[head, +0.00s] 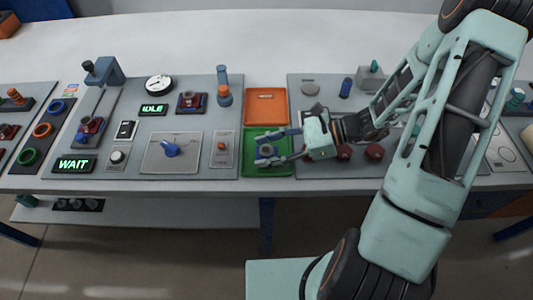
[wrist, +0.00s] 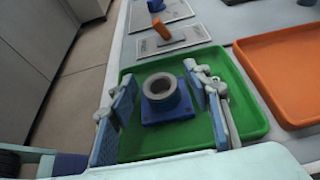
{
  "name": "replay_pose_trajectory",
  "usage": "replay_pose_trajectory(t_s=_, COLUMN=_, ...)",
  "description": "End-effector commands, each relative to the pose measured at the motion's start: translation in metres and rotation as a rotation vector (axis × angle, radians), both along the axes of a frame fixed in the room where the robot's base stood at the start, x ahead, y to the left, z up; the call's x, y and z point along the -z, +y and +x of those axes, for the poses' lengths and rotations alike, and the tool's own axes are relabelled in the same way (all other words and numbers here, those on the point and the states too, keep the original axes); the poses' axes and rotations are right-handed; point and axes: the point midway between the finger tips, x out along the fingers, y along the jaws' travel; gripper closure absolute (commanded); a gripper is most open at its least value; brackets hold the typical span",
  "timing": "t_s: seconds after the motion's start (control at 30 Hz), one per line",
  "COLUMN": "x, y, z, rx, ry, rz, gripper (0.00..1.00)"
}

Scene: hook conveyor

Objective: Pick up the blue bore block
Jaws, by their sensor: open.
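The blue bore block (wrist: 166,103) sits in the green tray (wrist: 180,65). It has a square blue base and a round raised part with a grey ring around a hole. In the head view the block (head: 266,152) is small and partly hidden by my gripper (head: 270,149). In the wrist view my gripper (wrist: 165,112) is open. Its two blue-padded fingers stand on either side of the block, with a visible gap on each side. The green tray also shows in the head view (head: 268,170) under my fingers.
An orange tray (head: 265,106) lies directly behind the green one. Left of them is a grey panel with a blue knob (head: 170,149) and an orange-handled switch (head: 222,147). Red round parts (head: 375,152) stand on the right panel under my arm. The bench's front edge is close.

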Motion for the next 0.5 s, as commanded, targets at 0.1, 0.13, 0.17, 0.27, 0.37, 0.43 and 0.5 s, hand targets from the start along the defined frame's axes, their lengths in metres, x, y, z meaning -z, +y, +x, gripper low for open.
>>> replay_pose_trajectory(t_s=0.1, x=-0.0001, y=-0.0002, z=0.0000, rx=0.000, ry=0.000, rz=0.000, gripper=0.55)
replay_pose_trajectory(t_s=0.13, x=-0.0001, y=-0.0003, z=0.0000, rx=0.000, ry=0.000, rz=0.000, gripper=0.56)
replay_pose_trajectory(t_s=0.17, x=0.0000, y=-0.0003, z=0.0000, rx=0.000, ry=0.000, rz=0.000, gripper=0.59)
replay_pose_trajectory(t_s=0.27, x=0.0000, y=-0.0004, z=0.0000, rx=0.000, ry=0.000, rz=-0.001, gripper=0.70)
replay_pose_trajectory(t_s=0.37, x=0.0001, y=-0.0006, z=0.0000, rx=0.000, ry=0.001, rz=-0.001, gripper=0.81)
replay_pose_trajectory(t_s=0.43, x=0.0002, y=-0.0006, z=0.0000, rx=0.000, ry=0.001, rz=-0.001, gripper=0.89)
replay_pose_trajectory(t_s=0.5, x=0.0002, y=-0.0007, z=0.0000, rx=0.000, ry=0.001, rz=-0.001, gripper=0.96)
